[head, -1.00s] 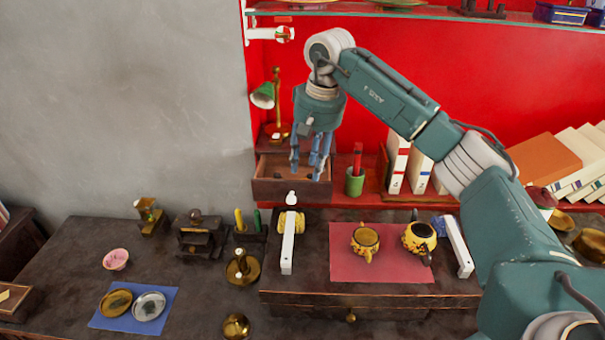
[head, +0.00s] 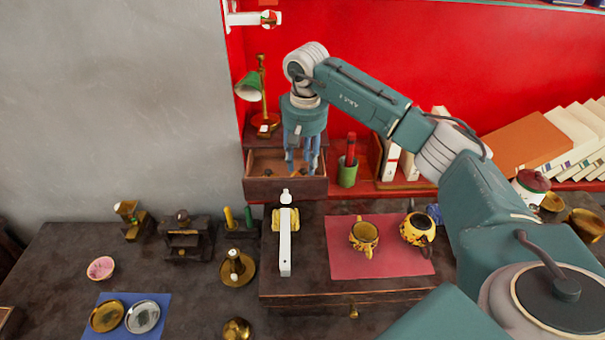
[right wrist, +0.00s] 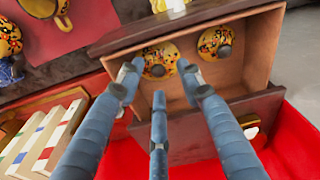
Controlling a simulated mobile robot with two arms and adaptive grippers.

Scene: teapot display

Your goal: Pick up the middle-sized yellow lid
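Two yellow lids with dark, speckled patterns and dark knobs lie in the open wooden drawer. In the right wrist view, one lid (right wrist: 160,62) is at the left and the other (right wrist: 216,43) at the right; I cannot tell which is the middle-sized one. My right gripper (head: 302,172) points down into the drawer (head: 285,189). Its three blue fingers are spread and empty in the right wrist view (right wrist: 157,76). The left lid shows between the fingertips, partly covered by one of them. In the head view, the fingers hide part of the drawer. My left gripper is not in view.
Two yellow teapots (head: 364,236) (head: 417,229) stand on a red mat (head: 375,264) in front of the drawer. A green lamp (head: 250,87) stands behind it. A green cup (head: 348,173) and books (head: 527,144) are to its right.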

